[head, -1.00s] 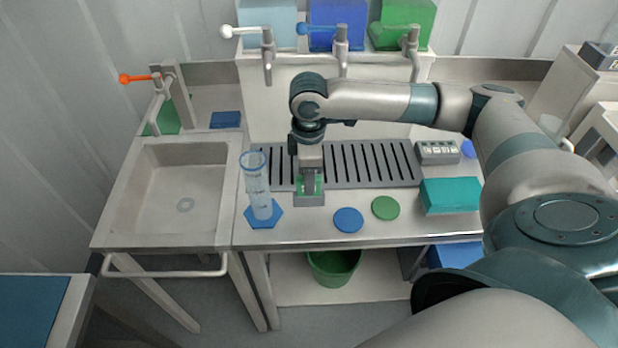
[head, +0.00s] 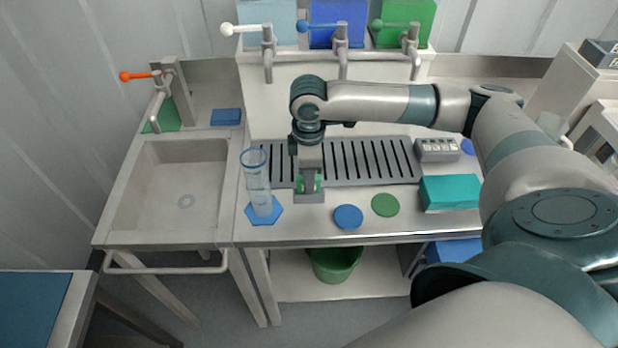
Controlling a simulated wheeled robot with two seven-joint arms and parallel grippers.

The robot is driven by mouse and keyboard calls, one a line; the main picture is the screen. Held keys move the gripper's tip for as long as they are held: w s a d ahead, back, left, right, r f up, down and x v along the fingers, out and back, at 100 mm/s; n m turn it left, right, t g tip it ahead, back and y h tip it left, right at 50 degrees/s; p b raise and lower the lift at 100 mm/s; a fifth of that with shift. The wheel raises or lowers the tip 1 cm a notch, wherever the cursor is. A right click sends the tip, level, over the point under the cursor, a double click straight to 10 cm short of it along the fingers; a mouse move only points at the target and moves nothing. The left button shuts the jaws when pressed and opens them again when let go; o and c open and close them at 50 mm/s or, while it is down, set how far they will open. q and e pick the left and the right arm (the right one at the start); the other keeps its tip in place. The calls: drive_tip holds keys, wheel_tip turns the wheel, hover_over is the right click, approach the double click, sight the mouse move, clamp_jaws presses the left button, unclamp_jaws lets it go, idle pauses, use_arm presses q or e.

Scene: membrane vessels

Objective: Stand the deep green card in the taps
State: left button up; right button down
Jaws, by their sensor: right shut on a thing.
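My right gripper (head: 308,184) points down at the front edge of the slotted drain grid, shut on a green piece that looks like the deep green card (head: 300,184). Only slivers of green show beside the fingers; the rest is hidden. A small grey block (head: 309,197) is directly beneath, and I cannot tell whether the card still sits in it. Three taps stand at the back, with a white lever (head: 228,29), a blue lever (head: 303,26) and a green lever (head: 377,25). Light blue, blue and green tanks are behind them. My left gripper is out of view.
A clear cylinder (head: 257,180) with a blue foot stands close left of the gripper. Blue (head: 348,217) and green (head: 385,205) discs and a teal box (head: 449,193) lie right. A sink (head: 130,190) with an orange-levered tap (head: 137,76) is left.

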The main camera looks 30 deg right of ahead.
drive_tip(key=shift+f+p, duration=0.15)
drive_tip(key=shift+p, duration=0.25)
idle(0.4)
drive_tip(key=c, duration=1.6)
unclamp_jaws()
wheel_tip(320, 180, up, 17)
drive_tip(key=b, duration=0.2)
drive_tip(key=shift+r+b, duration=0.2)
drive_tip(key=shift+b, duration=0.2)
